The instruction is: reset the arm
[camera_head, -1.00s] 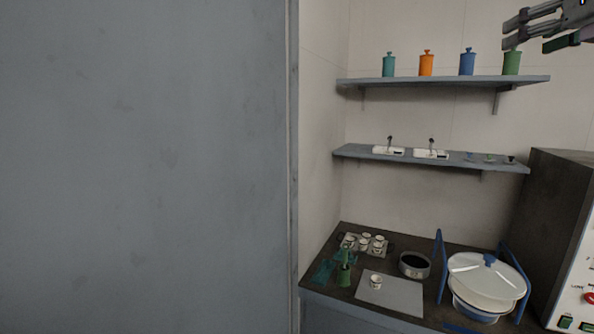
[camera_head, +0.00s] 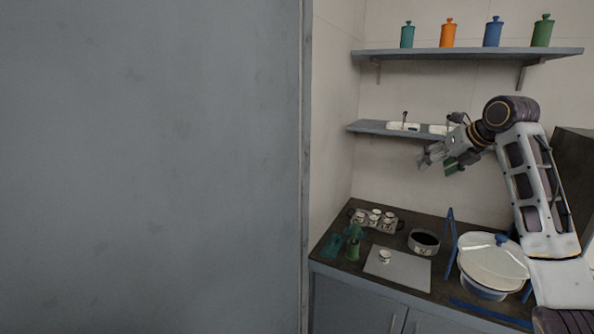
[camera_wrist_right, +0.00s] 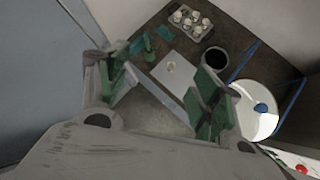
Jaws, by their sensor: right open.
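My right gripper (camera_head: 438,163) is raised in front of the lower shelf, with its arm coming up from the lower right in the head view. Its green-padded fingers stand apart and empty in the right wrist view (camera_wrist_right: 160,95). It is above the counter (camera_head: 340,222) and touches nothing that I can see. My left gripper is in neither view.
Coloured canisters (camera_head: 448,33) stand on the upper shelf (camera_head: 470,58). A grey panel (camera_head: 150,170) fills the left.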

